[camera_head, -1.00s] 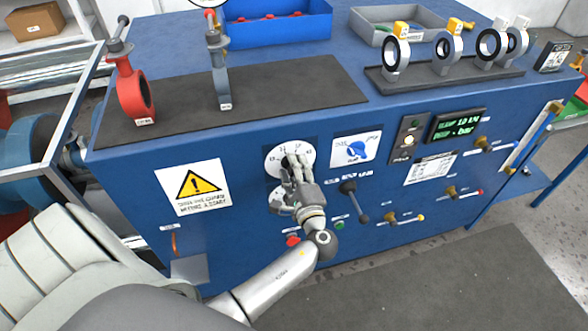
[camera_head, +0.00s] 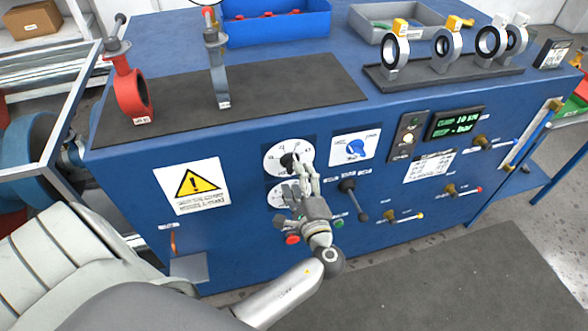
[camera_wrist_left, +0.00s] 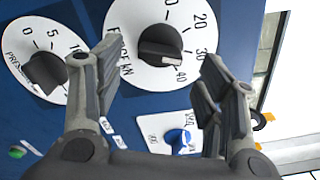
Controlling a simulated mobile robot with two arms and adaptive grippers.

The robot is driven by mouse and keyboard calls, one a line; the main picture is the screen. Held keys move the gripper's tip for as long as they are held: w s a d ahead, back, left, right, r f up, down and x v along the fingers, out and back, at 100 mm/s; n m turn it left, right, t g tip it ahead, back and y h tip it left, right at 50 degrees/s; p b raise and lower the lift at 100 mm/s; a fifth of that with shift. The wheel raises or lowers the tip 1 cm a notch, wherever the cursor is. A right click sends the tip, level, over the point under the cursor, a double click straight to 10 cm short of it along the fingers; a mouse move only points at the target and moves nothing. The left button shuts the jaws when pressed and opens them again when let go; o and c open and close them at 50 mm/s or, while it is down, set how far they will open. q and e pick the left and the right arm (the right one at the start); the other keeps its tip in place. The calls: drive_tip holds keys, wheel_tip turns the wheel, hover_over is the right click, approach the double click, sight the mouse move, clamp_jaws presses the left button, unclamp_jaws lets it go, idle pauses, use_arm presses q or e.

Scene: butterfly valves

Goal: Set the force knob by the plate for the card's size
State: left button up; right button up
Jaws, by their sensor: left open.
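The force knob (camera_head: 289,160) is a black knob on a white dial on the blue bench front. In the left wrist view the force knob (camera_wrist_left: 160,46) has a pale mark at its lower right, on the 30–40 side of the scale. My left gripper (camera_head: 305,187) is open and empty, just below and in front of the dial, apart from the knob. In the left wrist view the left gripper's fingers (camera_wrist_left: 160,75) are spread wide. A white plate with small rows (camera_head: 430,167) and a card (camera_head: 552,55) are at the right; their text is unreadable. My right gripper is out of view.
The pressure knob (camera_wrist_left: 45,72) is beside the force dial. A blue selector (camera_head: 356,148), black lever (camera_head: 352,197), red button (camera_head: 292,239) and green display (camera_head: 455,122) share the panel. Valves stand on top, including a red one (camera_head: 131,95).

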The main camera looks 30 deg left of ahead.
use_arm(q)
drive_tip(key=v, duration=0.7)
drive_tip(key=shift+s+d, duration=0.1)
drive_tip(key=shift+s, duration=0.05)
